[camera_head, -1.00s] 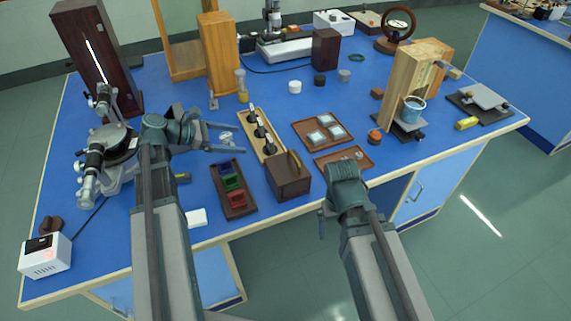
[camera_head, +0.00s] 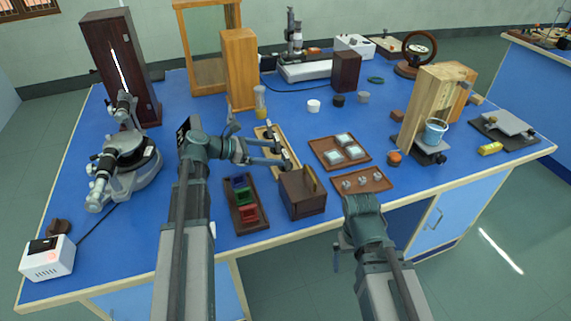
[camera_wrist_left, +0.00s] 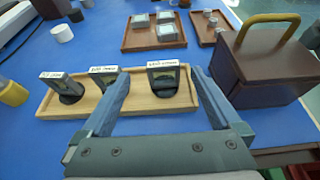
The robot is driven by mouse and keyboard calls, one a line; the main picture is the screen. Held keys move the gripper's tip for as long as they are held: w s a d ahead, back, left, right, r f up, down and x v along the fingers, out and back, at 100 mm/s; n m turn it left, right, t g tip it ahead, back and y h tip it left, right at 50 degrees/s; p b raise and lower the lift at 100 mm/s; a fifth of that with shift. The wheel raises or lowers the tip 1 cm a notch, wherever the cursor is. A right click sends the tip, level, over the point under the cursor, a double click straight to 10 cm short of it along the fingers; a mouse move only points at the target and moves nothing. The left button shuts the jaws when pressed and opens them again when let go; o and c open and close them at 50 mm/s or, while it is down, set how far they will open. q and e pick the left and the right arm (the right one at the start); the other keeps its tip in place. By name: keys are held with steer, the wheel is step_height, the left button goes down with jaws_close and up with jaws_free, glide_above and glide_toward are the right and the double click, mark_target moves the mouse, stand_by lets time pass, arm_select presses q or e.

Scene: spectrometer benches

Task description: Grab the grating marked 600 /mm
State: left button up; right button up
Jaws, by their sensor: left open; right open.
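Three dark gratings on round bases stand in a row in a long wooden tray (camera_head: 262,134), which also shows in the left wrist view (camera_wrist_left: 88,103). That view shows a left grating (camera_wrist_left: 66,87), a middle grating (camera_wrist_left: 103,76) and a right grating (camera_wrist_left: 164,79), each with a white label on top. The labels are too small to read surely. My left gripper (camera_head: 281,153) is open at the tray's near end; in its wrist view the right grating appears between its fingers (camera_wrist_left: 159,75), not clearly touched. My right gripper (camera_head: 338,257) is mostly hidden, low before the table's front edge.
A dark brown box with a handle (camera_head: 302,195) stands right of the tray's near end. A rack of coloured blocks (camera_head: 232,218) lies in front. Brown trays with glass squares (camera_head: 327,143) and small metal parts (camera_head: 381,187) lie to the right. A spectrometer (camera_head: 128,160) stands left.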

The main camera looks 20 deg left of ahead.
mark_target(283, 155)
arm_select(q)
steer(key=shift+d, duration=0.1)
steer(key=b+x, duration=0.2)
steer(key=x, duration=0.2)
steer(key=shift+s+d+f, duration=0.1)
steer(key=shift+f, duration=0.15)
steer(key=shift+w+d, duration=0.25)
steer(key=shift+d, duration=0.1)
steer(key=c, duration=1.5)
